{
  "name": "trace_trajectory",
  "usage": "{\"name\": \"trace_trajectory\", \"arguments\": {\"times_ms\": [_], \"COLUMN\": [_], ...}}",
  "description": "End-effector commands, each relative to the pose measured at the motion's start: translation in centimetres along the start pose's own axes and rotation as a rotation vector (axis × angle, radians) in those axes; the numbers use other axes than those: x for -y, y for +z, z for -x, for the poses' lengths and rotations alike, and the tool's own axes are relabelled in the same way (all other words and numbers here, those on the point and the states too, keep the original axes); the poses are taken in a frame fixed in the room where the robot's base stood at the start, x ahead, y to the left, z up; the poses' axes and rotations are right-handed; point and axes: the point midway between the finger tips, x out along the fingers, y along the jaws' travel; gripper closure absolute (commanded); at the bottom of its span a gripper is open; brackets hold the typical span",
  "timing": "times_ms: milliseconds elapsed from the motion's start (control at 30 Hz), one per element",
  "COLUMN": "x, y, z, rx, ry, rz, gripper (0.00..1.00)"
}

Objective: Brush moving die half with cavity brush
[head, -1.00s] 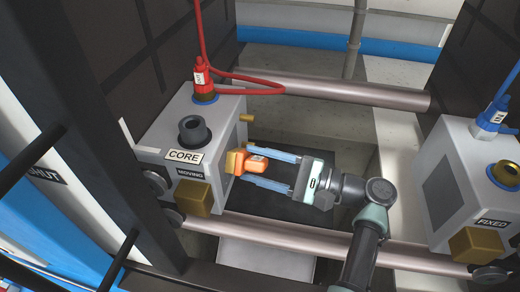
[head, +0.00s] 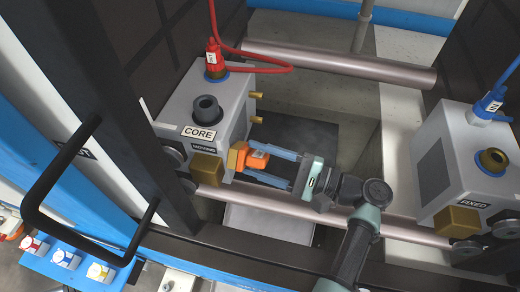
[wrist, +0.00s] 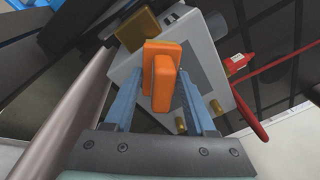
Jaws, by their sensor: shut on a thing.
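The moving die half (head: 222,112) is a grey block at the left in the head view, labelled CORE and MOVING. It also shows in the wrist view (wrist: 205,52). My gripper (head: 268,166) is shut on the orange cavity brush (head: 257,155), with a blue finger on either side of it. I cannot tell if the bristles touch the face. In the wrist view the orange brush body (wrist: 163,75) hides part of that face.
The fixed die half (head: 462,165) stands at the right. A red hose (head: 262,67) loops from the moving half. A black handle (head: 50,165) is at the left. Guide pins stick out of the moving half.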

Motion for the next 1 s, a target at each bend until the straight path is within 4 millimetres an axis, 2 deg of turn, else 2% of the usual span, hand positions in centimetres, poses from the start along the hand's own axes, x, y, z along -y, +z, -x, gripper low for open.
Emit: {"name": "trace_trajectory", "arguments": {"times_ms": [133,500,767,1000], "x": [0.5,2.1,2.9,3.8], "y": [0.3,-2.3,-2.9,-4.6], "z": [-0.2,-0.5,-0.6,-0.9], "rx": [0.001,0.001,0.0,0.0], "ry": [0.0,-0.001,-0.002,-0.001], "rz": [0.001,0.004,0.003,0.002], "gripper": [0.96,0.96,0.96,0.96]}}
